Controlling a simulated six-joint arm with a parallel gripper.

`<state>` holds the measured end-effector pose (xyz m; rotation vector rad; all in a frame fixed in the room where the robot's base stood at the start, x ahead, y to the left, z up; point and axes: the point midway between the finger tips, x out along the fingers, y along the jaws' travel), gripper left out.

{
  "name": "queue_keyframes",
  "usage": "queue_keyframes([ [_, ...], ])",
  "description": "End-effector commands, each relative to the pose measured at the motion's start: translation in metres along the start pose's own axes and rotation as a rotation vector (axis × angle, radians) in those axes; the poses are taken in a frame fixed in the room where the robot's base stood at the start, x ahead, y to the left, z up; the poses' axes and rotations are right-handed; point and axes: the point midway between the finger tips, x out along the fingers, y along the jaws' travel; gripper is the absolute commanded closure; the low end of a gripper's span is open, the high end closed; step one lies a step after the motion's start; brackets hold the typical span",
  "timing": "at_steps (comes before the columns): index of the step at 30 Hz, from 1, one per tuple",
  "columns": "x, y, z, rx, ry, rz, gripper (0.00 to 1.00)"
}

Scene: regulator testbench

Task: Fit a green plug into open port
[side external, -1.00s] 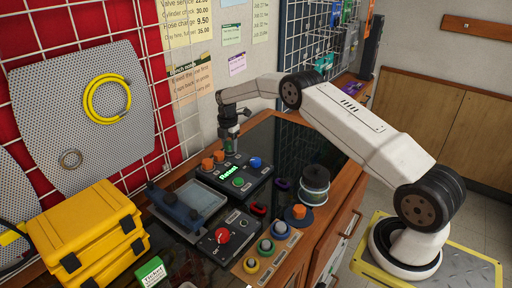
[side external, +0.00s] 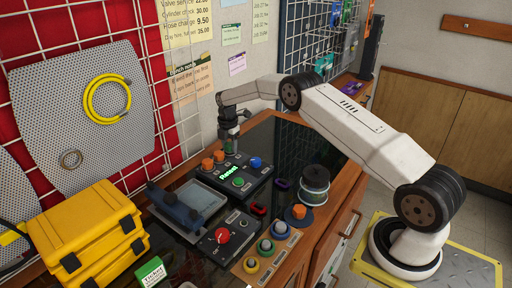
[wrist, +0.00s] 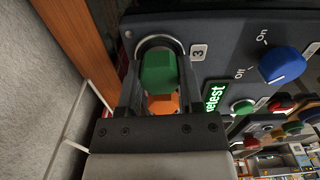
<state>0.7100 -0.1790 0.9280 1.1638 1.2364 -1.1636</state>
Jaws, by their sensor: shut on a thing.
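My gripper (wrist: 158,95) is shut on a green plug (wrist: 157,70), one finger on each side of it. In the wrist view the plug is at the port labelled 3, with a dark ring (wrist: 160,41) showing around its far end. I cannot tell how deep the plug sits. An orange plug (wrist: 162,104) shows just beyond it, partly hidden. In the side view my gripper (side external: 230,147) points down at the back of the black test box (side external: 242,190), and the green plug is too small there to make out clearly.
The box carries a lit green "Retest" display (side external: 227,171), a blue knob (side external: 255,162) and a green button (side external: 238,182). A red-knob box (side external: 221,236), a spool (side external: 314,184) and yellow cases (side external: 85,235) stand nearer.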

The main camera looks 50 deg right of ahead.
Motion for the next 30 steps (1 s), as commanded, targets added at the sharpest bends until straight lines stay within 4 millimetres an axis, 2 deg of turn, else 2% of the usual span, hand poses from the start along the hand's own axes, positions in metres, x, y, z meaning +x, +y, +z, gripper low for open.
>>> queue_keyframes([
  [10, 0.0051, 0.0000, 0.0000, 0.000, 0.000, 0.000, 1.00],
  [11, 0.0050, 0.0001, 0.0000, 0.000, 0.000, 0.000, 0.47],
  [12, 0.0049, 0.0001, 0.0000, 0.000, 0.000, 0.000, 0.34],
  [14, 0.0050, 0.0000, 0.0000, 0.000, 0.000, 0.000, 0.15],
  [15, 0.0049, 0.0000, 0.0000, 0.000, 0.000, 0.000, 0.12],
  [20, 0.0050, 0.0000, 0.0000, 0.000, 0.000, 0.000, 0.12],
  [21, 0.0050, 0.0000, 0.0000, 0.000, 0.000, 0.000, 0.09],
  [22, 0.0050, 0.0000, 0.0000, 0.000, 0.000, 0.000, 0.00],
  [30, 0.0046, 0.0000, 0.0000, 0.000, 0.000, 0.000, 0.00],
])
